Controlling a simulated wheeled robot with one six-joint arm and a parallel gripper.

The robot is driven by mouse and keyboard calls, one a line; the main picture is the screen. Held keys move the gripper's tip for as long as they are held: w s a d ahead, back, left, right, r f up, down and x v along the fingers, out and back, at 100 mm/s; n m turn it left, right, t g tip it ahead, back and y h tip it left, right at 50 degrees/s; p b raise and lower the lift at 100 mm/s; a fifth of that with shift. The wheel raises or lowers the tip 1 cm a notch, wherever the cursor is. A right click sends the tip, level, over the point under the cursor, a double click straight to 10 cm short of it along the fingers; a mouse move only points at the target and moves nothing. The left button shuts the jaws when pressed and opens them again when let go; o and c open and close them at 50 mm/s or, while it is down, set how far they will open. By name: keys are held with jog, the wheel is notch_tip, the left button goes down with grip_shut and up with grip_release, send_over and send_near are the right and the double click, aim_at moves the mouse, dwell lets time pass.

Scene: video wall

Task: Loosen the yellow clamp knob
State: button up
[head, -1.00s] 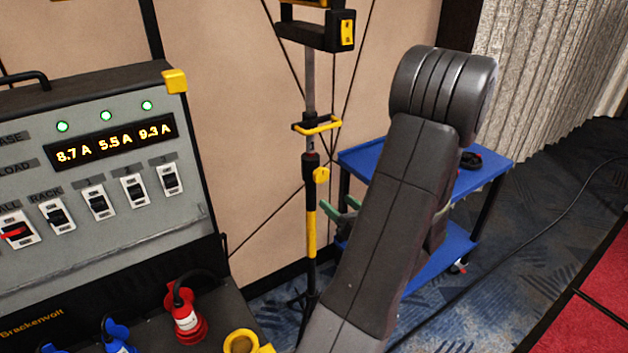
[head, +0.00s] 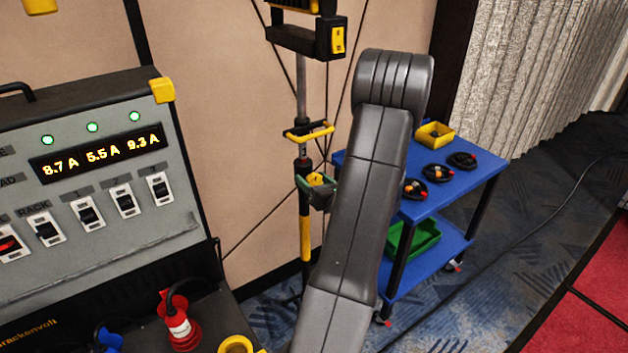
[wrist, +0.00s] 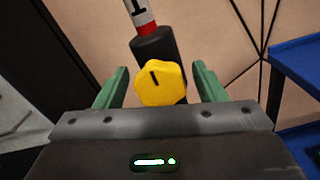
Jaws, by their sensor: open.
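The yellow clamp knob (wrist: 161,84) is lobed with a dark mark on its face. It sits on the dark collar of an upright stand (wrist: 152,48). In the wrist view my gripper (wrist: 158,86) is open, with one green finger on each side of the knob and a visible gap on both sides. In the head view my gripper (head: 316,184) is at the stand's collar, and the knob (head: 317,177) shows as a small yellow patch between the fingers. The stand's lower pole (head: 305,240) is yellow and black.
A blue cart (head: 455,195) with coiled cables and a yellow bin (head: 435,134) stands right of my arm. A grey power panel (head: 100,180) is at the left. A yellow handle (head: 310,132) and a black box (head: 308,36) are higher on the stand.

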jog(key=c, duration=1)
jog(key=shift+f+n+b, duration=0.2)
jog(key=shift+n+b, duration=0.1)
jog(key=shift+b, duration=0.5)
jog(key=shift+n+b, duration=0.6)
jog(key=shift+b, duration=0.55)
jog(key=n+b, duration=0.2)
jog(key=b, duration=0.1)
jog(key=shift+r+n+b, duration=0.2)
jog(key=shift+n+b, duration=0.1)
jog(key=shift+b, duration=0.1)
jog(key=o, duration=1)
